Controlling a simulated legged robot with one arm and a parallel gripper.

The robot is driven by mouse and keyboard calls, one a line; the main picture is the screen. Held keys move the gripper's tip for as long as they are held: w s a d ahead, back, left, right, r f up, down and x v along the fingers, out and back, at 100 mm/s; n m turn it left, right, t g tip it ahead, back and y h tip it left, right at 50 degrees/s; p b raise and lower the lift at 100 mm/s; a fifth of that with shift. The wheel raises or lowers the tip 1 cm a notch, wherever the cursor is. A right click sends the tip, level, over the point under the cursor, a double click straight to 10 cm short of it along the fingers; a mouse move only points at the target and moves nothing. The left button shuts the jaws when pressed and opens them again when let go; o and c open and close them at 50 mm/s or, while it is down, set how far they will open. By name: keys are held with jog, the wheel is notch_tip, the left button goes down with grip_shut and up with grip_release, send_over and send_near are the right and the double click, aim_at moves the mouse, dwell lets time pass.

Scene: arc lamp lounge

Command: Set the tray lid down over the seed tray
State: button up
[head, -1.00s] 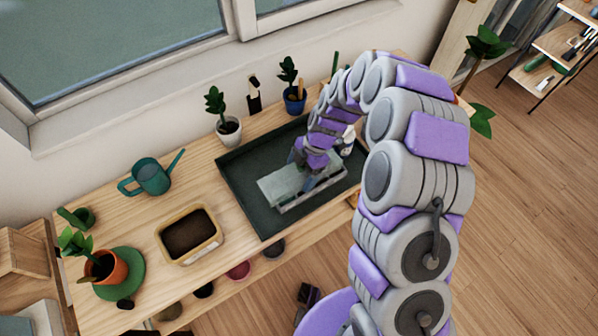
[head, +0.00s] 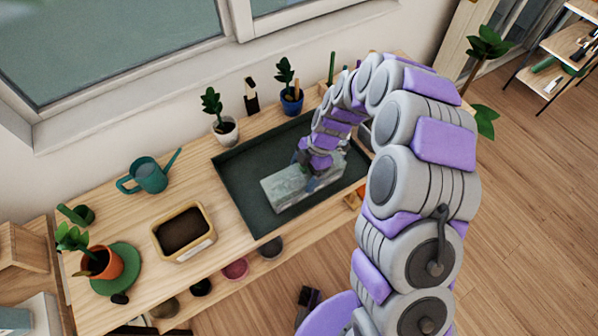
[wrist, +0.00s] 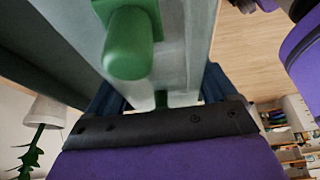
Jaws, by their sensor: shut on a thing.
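My gripper (head: 312,182) is low over the large dark tray, shut on the pale, see-through tray lid (head: 285,186). In the wrist view the lid (wrist: 85,20) fills the top, with a green knob (wrist: 128,42) near the camera. A second green part (wrist: 161,98) shows between my fingers (wrist: 160,92). The lid is level and lined up over the seed tray, so the two look like one long block. The seed tray is almost wholly hidden beneath it. I cannot tell whether the lid rests fully on its rim.
The dark green potting tray (head: 238,196) lies around them on the wooden bench (head: 140,205). Potted plants (head: 226,131) stand behind it. A watering can (head: 150,177), a soil tub (head: 184,232) and an orange pot (head: 102,264) stand to the left.

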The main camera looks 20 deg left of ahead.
jog(key=shift+d, duration=0.1)
jog(key=shift+a+f, duration=0.15)
jog(key=shift+a, duration=0.75)
jog(key=shift+d+r+b, duration=0.15)
jog(key=shift+d+b, duration=0.1)
jog(key=shift+d, duration=0.55)
jog(key=shift+d+r+b, duration=0.15)
jog(key=shift+d+b, duration=0.05)
jog(key=shift+d, duration=0.55)
jog(key=shift+a+f, duration=0.3)
jog(key=shift+a, duration=0.5)
jog(key=shift+d+b, duration=0.1)
jog(key=shift+b, duration=0.2)
jog(key=shift+d+f, duration=0.1)
jog(key=shift+d, duration=0.05)
jog(key=shift+s+a+f+b, duration=0.15)
jog(key=shift+a+b, duration=0.1)
jog(key=shift+b, duration=0.05)
jog(key=shift+c, duration=0.6)
jog(key=shift+f, duration=0.2)
